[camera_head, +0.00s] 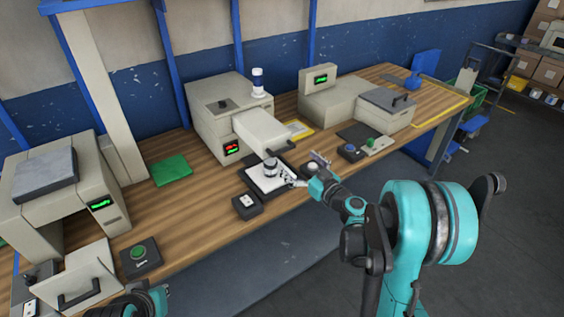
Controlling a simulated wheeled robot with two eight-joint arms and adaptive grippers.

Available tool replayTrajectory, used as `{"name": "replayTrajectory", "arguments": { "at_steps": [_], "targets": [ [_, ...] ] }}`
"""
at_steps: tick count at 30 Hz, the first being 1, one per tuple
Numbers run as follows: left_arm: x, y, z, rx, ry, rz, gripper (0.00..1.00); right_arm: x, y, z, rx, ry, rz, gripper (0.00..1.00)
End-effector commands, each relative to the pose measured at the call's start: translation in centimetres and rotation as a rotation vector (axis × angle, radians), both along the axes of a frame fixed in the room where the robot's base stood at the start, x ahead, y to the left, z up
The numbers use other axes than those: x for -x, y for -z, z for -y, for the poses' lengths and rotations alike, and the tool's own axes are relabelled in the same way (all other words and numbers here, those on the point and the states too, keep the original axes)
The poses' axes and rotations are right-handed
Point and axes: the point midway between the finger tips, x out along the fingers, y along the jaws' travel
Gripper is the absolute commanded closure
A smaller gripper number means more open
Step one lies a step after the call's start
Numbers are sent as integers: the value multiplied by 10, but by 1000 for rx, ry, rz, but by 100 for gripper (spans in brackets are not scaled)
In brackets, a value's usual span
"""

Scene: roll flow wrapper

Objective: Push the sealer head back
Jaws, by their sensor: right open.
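The sealer head seems to be the long beige block (262,131) that juts forward from the middle machine (218,103), with a dark handle bar at its front right. Below its front end, a black tray (251,184) with a white surface holds a small white and dark cylinder (271,167). My right gripper (304,169) is open and empty, just right of the tray and in front of the handle bar. It looks apart from the head, though the exact gap is hard to judge. Of my left arm, only a teal part shows at the bottom left; its fingers do not show.
A small dark box (246,206) sits at the table's front edge, left of my right gripper. Control boxes (350,152) lie to the right. A white and blue cylinder (258,83) stands on the middle machine. Another machine (64,193) stands at left. A green pad (170,169) lies between them.

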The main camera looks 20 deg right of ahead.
Motion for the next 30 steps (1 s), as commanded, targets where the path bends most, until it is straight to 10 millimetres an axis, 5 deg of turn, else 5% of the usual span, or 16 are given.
{"name": "replayTrajectory", "arguments": {
  "at_steps": [15,26,30],
  "targets": [
    [0,14,0,0,0,0,100,-66,1,-23,1,0,4,0],
    [0,15,0,0,0,0,100,-73,0,-26,1,1,4,0],
    [0,15,0,0,0,0,100,-72,0,-26,1,1,4,34]
  ]
}}
